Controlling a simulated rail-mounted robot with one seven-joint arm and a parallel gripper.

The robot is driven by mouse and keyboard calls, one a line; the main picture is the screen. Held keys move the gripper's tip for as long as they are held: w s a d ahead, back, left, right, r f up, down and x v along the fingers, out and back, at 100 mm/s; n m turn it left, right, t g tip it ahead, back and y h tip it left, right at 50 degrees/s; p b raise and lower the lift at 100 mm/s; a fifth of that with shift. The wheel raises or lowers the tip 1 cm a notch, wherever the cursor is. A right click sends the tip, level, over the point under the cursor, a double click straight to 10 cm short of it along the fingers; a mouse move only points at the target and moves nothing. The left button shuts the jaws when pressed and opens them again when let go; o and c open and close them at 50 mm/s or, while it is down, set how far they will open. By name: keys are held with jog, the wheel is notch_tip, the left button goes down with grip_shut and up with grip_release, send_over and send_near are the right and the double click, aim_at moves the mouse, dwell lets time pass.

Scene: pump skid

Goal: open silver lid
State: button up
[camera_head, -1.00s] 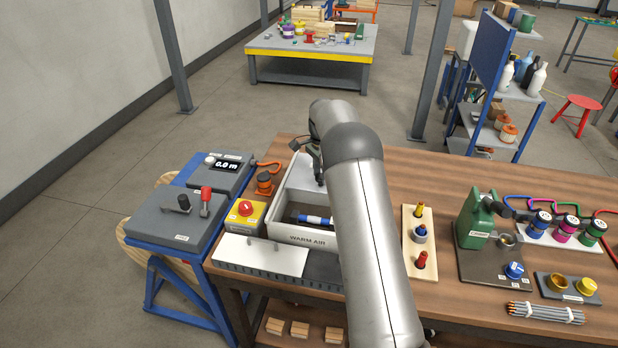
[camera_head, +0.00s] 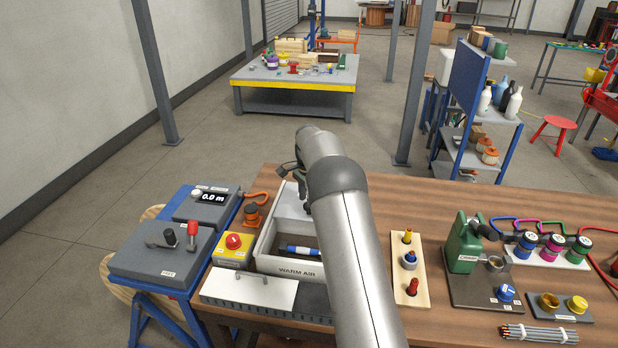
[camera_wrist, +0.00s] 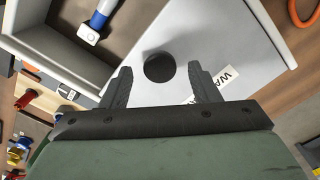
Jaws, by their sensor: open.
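A pale silver-grey lid panel (camera_wrist: 190,35) with a dark round knob or hole (camera_wrist: 159,66) and a partly hidden label lies below my gripper in the wrist view. My gripper (camera_wrist: 162,84) is open, its two fingertips on either side of the dark round spot. I cannot tell whether they touch the panel. In the head view the panel (camera_head: 292,203) shows at the back of the white box marked WARM AIR (camera_head: 297,272). The box's front part is uncovered. My arm hides its right side and most of my gripper.
A blue-and-white cylinder (camera_head: 300,251) lies inside the box. A white plate with a handle (camera_head: 250,291) is in front. A yellow box with a red button (camera_head: 234,245) stands left, and a wooden peg board (camera_head: 409,270) right.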

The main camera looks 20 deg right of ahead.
notch_tip(320, 180, up, 16)
jog(key=shift+r, duration=0.2)
dwell(0.5)
jog(key=s+a+r+n, duration=0.2)
jog(key=s+a+n, duration=0.2)
jog(key=s, duration=0.6)
jog(key=s+a+r+n, duration=0.2)
jog(key=s+a+n, duration=0.1)
jog(key=s, duration=0.8)
jog(key=s+a+f+n, duration=0.2)
jog(key=s+f, duration=0.3)
jog(key=s, duration=0.7)
jog(key=s+a+f+n, duration=0.2)
jog(key=s+f+n, duration=0.3)
jog(key=s, duration=0.7)
jog(key=shift+a+f+n+t, duration=0.15)
jog(key=shift+f+n+t, duration=0.15)
jog(key=shift+f+t, duration=0.1)
